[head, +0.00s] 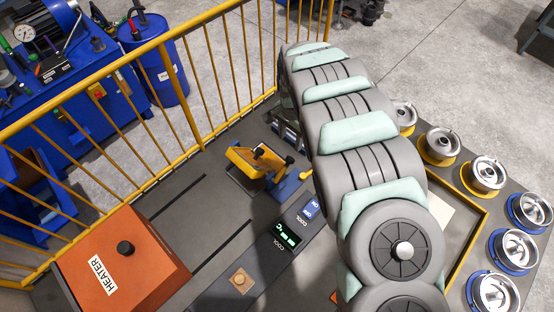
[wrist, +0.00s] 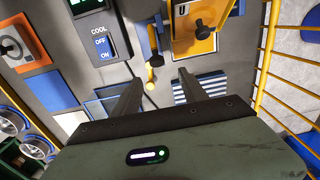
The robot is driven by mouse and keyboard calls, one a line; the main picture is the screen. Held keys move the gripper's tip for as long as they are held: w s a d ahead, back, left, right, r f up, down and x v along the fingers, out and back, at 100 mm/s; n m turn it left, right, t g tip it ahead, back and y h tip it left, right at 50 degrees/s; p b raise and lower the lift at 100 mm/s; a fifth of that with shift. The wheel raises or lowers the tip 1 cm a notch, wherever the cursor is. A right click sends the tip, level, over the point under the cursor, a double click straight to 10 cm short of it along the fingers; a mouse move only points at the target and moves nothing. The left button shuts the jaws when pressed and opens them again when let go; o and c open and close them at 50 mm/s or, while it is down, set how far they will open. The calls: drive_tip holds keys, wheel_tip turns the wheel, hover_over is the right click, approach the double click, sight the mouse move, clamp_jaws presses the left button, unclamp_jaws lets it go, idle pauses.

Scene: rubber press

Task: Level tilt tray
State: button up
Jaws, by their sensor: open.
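The tilt tray (head: 250,160) is a yellow tray on a dark base beside the railing in the head view. It looks tilted there, though the exact angle is hard to judge. In the head view my arm hides the gripper.
An orange heater box (head: 125,255) stands at lower left. A cool switch panel (head: 300,220) is near the tray. Yellow railing (head: 195,90) runs behind. Several metal wheels stand at right. A blue-and-white striped pad (wrist: 208,88) lies behind the right finger.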

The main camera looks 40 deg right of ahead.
sight(290, 158)
drive_tip(key=f, duration=1)
drive_tip(key=shift+s+f+p, duration=0.2)
drive_tip(key=shift+p, duration=0.1)
drive_tip(key=shift+c, duration=0.4)
clamp_jaws()
idle(1.0)
